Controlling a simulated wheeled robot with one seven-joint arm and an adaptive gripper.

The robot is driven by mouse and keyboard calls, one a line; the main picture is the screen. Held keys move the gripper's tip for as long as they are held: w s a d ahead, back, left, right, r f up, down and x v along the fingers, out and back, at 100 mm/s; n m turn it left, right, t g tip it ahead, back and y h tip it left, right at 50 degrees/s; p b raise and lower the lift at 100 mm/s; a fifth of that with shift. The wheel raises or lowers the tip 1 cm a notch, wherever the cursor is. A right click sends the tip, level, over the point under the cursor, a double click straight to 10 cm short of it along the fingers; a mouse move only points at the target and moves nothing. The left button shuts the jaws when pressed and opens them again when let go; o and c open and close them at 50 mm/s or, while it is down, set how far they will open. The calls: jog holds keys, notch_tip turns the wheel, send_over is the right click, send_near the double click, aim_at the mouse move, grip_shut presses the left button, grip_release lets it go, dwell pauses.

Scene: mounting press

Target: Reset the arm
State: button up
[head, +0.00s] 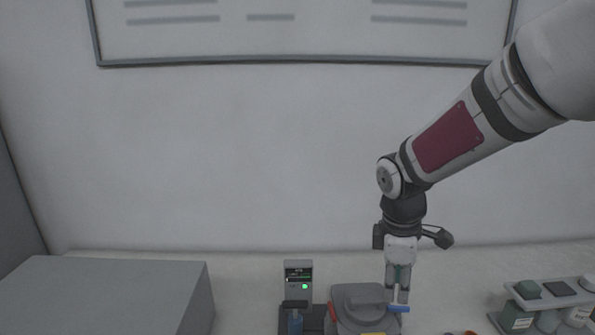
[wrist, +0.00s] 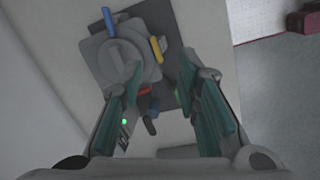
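My arm reaches in from the upper right in the head view, and my gripper (head: 397,297) points down at the right side of the grey mounting press (head: 360,300). In the wrist view, my gripper (wrist: 158,82) has its two green-padded fingers spread apart with nothing between the pads. The press (wrist: 118,62) lies beyond the fingertips, with blue, yellow and red handles around its round grey lid.
A control box (head: 298,270) with a lit green light stands left of the press. A rack of bottles (head: 552,292) is at the far right. A large grey block (head: 100,290) fills the left. The wall behind is clear below a framed board (head: 300,35).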

jog(key=s+r+m+t, duration=0.2)
jog(key=s+r+m, duration=0.4)
jog(key=s, duration=0.3)
jog(key=s+a+r+m+t+y+b, duration=0.1)
jog(key=s+r+m+t, duration=0.1)
jog(key=s+r+m, duration=0.4)
jog(key=shift+s+r+m+t, duration=0.15)
jog(key=shift+s+m+t, duration=0.25)
jog(key=shift+s+m, duration=0.8)
jog(key=shift+s, duration=0.2)
